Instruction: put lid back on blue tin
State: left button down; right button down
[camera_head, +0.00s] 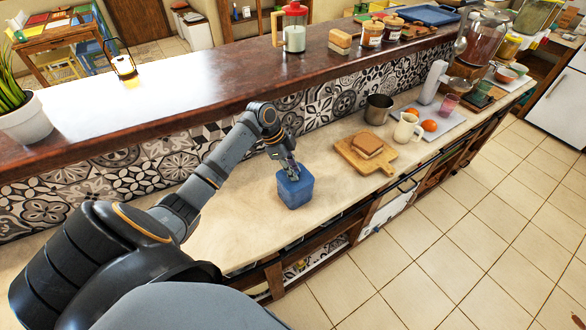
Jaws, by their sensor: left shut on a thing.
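The blue tin (296,190) stands upright on the pale counter, near its front edge, left of the wooden board. My left gripper (293,174) comes down from above over the tin's top and is shut on the lid. The lid is blue like the tin and is mostly covered by the fingers. It is at the tin's top, but I cannot tell whether it is fully seated. My right gripper is not in view.
A wooden board (381,165) with bread slices (367,144) lies right of the tin. Beyond it are a metal cup (378,109) and a cream mug (407,128). A raised dark ledge (215,82) runs behind. The counter left of the tin is clear.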

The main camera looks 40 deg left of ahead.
pick_arm(q)
jog(key=c, duration=0.6)
grip_release()
jog(key=shift+c, duration=0.2)
jog(key=shift+r, duration=0.1)
notch_tip(320, 180, up, 7)
jog(key=p, duration=0.7)
jog(key=shift+c, duration=0.2)
grip_shut()
dwell(0.7)
